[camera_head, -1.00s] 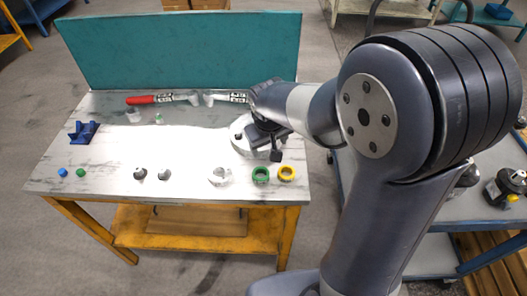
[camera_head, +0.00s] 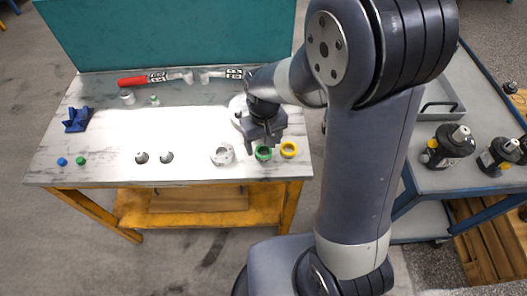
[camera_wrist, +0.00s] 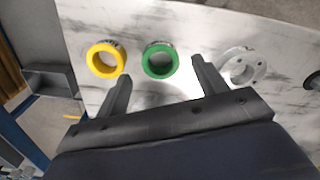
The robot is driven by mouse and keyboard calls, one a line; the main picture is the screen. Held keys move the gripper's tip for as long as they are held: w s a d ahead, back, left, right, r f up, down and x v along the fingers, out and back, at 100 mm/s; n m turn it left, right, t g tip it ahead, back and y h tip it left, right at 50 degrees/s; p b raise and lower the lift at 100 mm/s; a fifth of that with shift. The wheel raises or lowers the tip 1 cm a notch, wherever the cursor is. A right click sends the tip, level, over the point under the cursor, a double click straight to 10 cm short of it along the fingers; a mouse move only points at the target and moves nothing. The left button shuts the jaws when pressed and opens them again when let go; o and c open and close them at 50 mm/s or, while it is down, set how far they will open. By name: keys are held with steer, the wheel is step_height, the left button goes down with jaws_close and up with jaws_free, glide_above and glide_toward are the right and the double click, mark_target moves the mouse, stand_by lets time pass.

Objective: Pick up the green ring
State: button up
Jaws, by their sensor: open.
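The green ring (camera_head: 263,153) lies flat on the workbench near its front right, between the yellow ring (camera_head: 288,149) and a silver flanged part (camera_head: 222,155). My gripper (camera_head: 264,146) is just above and behind the green ring in the head view and covers part of its far side. In the wrist view the green ring (camera_wrist: 160,60) lies beyond the two spread fingers, roughly between their lines and nearer the left one. My gripper (camera_wrist: 162,75) is open there, with nothing between the fingers. Whether a finger touches the ring cannot be told.
The yellow ring and the silver part sit close on either side. Two small dark-and-silver parts (camera_head: 154,158) stand further left on the workbench (camera_head: 110,172). Red-handled tools (camera_head: 133,81) lie at the back before a teal panel (camera_head: 180,35). A blue cart (camera_head: 440,180) with motors stands right.

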mark_target(264, 148)
steer(key=shift+f, duration=1.55)
steer(key=c, duration=1)
